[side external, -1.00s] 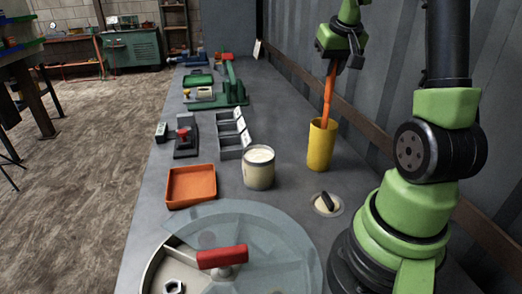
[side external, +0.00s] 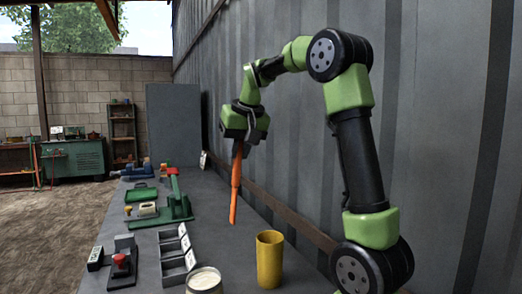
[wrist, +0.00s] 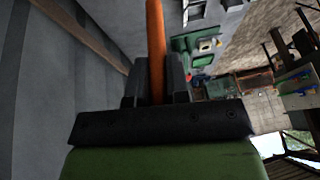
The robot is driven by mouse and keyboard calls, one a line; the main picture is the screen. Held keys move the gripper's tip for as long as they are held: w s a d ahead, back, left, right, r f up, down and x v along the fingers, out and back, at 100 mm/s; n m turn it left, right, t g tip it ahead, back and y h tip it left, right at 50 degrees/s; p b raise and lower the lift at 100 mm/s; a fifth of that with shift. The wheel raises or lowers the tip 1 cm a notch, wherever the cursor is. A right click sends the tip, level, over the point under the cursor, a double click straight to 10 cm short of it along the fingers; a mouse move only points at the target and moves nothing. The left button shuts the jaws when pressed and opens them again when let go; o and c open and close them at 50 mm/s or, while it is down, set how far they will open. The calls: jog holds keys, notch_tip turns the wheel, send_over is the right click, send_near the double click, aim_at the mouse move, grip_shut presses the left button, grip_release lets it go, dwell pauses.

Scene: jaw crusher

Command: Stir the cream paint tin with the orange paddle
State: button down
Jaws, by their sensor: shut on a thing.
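My gripper (side external: 241,139) is shut on the top end of the orange paddle (side external: 235,190), which hangs almost upright in the air. In the wrist view the orange shaft (wrist: 155,40) runs between the two dark fingers (wrist: 157,85). The paddle's lower tip is clear of the yellow cup (side external: 269,262), up and left of its rim in the side view. The cream paint tin (side external: 205,281) stands on the bench at the bottom edge of the side view, left of the cup. Only its upper part shows, open with cream paint inside. The paddle is apart from the tin.
A grey divided tray (side external: 177,262) and a red-knobbed device (side external: 121,265) stand left of the tin. A green press (side external: 176,204) and a green tray (side external: 141,194) are farther back. A corrugated wall (side external: 300,130) runs along the right side.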

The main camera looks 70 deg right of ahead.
jog(key=w+a, duration=0.3)
jog(key=a, duration=0.4)
notch_tip(320, 180, down, 17)
jog(key=shift+d+t+y, duration=0.3)
jog(key=shift+y, duration=0.1)
dwell(0.6)
jog(key=shift+w, duration=0.15)
dwell(0.5)
